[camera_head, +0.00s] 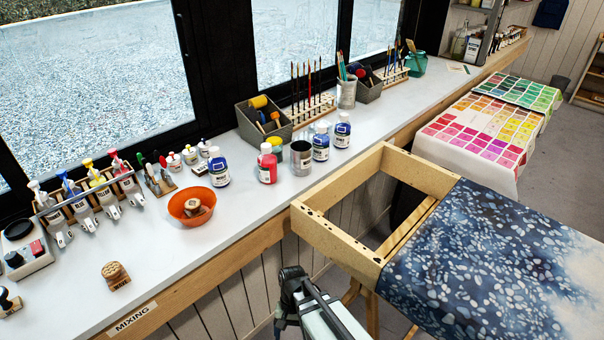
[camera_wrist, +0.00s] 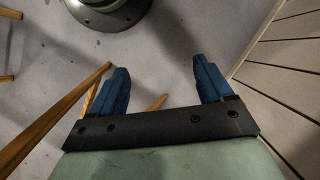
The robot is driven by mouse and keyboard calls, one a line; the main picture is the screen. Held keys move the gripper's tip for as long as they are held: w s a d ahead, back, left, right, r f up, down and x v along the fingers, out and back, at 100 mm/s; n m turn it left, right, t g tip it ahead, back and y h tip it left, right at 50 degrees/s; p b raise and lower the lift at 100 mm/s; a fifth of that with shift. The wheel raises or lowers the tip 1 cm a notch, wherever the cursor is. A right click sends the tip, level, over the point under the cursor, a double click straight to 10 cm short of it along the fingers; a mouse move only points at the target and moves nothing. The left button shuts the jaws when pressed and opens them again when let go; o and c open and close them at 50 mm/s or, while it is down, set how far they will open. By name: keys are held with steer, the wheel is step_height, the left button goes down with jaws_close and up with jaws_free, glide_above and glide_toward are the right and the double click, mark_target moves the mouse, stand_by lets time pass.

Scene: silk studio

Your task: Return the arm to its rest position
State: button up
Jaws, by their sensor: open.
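My gripper (camera_wrist: 162,82) is open and empty in the wrist view, its two blue fingers spread apart above the grey floor (camera_wrist: 180,40). In the head view only part of my arm (camera_head: 312,308) shows, at the bottom centre, in front of the white counter (camera_head: 240,205) and left of the wooden frame; I cannot make out the fingertips there. Nothing touches the fingers.
The wooden frame (camera_head: 335,237) with blue patterned cloth (camera_head: 480,250) lies close right of my arm. Slim wooden legs (camera_wrist: 55,120) stand left of the fingers, and panelled wall (camera_wrist: 284,60) is at right. An orange bowl (camera_head: 186,209) and bottles stand on the counter.

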steer(key=s+d+f+g, duration=0.1)
steer(key=s+d+f, duration=0.6)
steer(key=d, duration=0.3)
steer(key=s+d+f+n+g, duration=0.1)
steer(key=s+d+f, duration=0.6)
steer(key=s+d, duration=0.3)
steer(key=shift+s, duration=0.2)
